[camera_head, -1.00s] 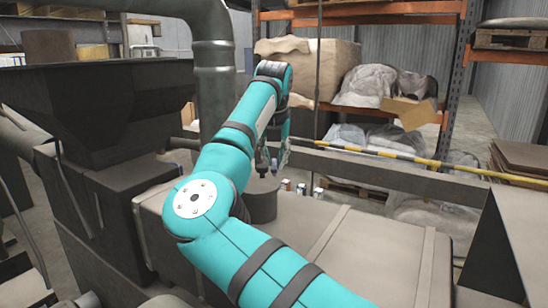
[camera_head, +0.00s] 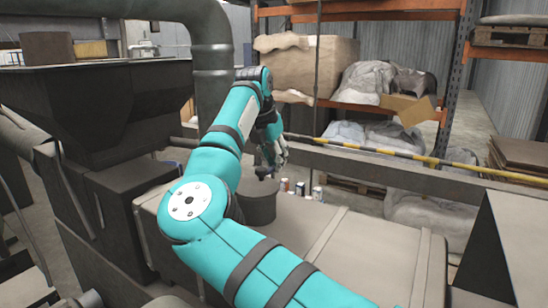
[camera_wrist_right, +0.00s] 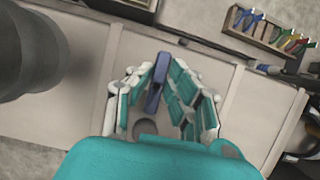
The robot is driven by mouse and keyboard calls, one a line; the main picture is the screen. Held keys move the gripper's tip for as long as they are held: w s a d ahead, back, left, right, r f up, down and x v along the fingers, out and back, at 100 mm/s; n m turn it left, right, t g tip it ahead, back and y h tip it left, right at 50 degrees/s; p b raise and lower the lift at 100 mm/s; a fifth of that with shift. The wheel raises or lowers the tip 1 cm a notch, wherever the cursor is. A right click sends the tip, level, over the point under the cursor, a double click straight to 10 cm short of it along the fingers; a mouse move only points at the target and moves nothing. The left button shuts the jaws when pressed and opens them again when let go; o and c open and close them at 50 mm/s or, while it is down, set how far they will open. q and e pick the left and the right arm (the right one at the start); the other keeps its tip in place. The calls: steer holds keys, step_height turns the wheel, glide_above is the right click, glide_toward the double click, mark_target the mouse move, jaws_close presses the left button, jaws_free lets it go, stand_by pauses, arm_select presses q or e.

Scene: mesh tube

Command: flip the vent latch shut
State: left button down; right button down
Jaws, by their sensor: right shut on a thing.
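The vent latch is a blue-grey bar (camera_wrist_right: 158,78) between the fingers of my right gripper in the right wrist view. My right gripper (camera_wrist_right: 163,100) is shut on it, with teal, white-jointed fingers on both sides. In the head view my right gripper (camera_head: 268,165) hangs low above a dark round stub (camera_head: 257,206) on the grey duct top (camera_head: 345,240). The latch cannot be made out clearly there. A dark round spot (camera_wrist_right: 146,129) shows between the fingers in the wrist view. My left gripper is not in view.
Several small cans (camera_head: 300,188) stand right of the stub. A thick grey pipe (camera_head: 213,80) and a dark hopper (camera_head: 95,105) stand left. A yellow-black bar (camera_head: 400,156) runs behind. A rack of coloured tools (camera_wrist_right: 268,30) shows in the wrist view.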

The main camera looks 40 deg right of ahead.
steer(key=shift+r, duration=0.1)
stand_by(0.4)
steer(key=c, duration=1.3)
jaws_free()
steer(key=v, duration=1.2)
steer(key=shift+a, duration=0.1)
